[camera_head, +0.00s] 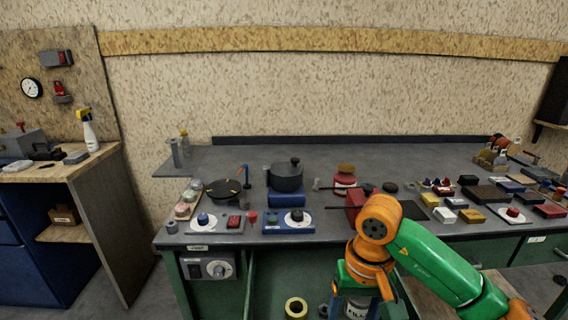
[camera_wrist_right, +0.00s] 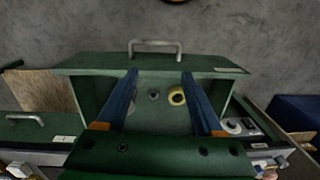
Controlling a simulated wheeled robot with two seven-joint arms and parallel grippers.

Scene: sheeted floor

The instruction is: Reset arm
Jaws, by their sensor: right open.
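My right arm, orange and green, comes in from the right in the head view and bends down in front of the bench. Its gripper (camera_head: 357,296) points down over an open green drawer (camera_head: 262,285). In the right wrist view the two blue fingers (camera_wrist_right: 160,76) are spread apart with nothing between their tips. Beyond them is the drawer front with a grey handle (camera_wrist_right: 155,43). A yellow ring (camera_head: 296,307) lies in the drawer; it also shows near the right finger in the wrist view (camera_wrist_right: 177,96). My left gripper is not in view.
The grey bench (camera_head: 240,165) holds a black pot (camera_head: 286,177), a pan (camera_head: 222,189), a blue knob panel (camera_head: 290,222) and, at right, several small blocks. A wooden side table (camera_head: 50,172) with a spray bottle (camera_head: 88,130) stands at left. Bare floor lies between them.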

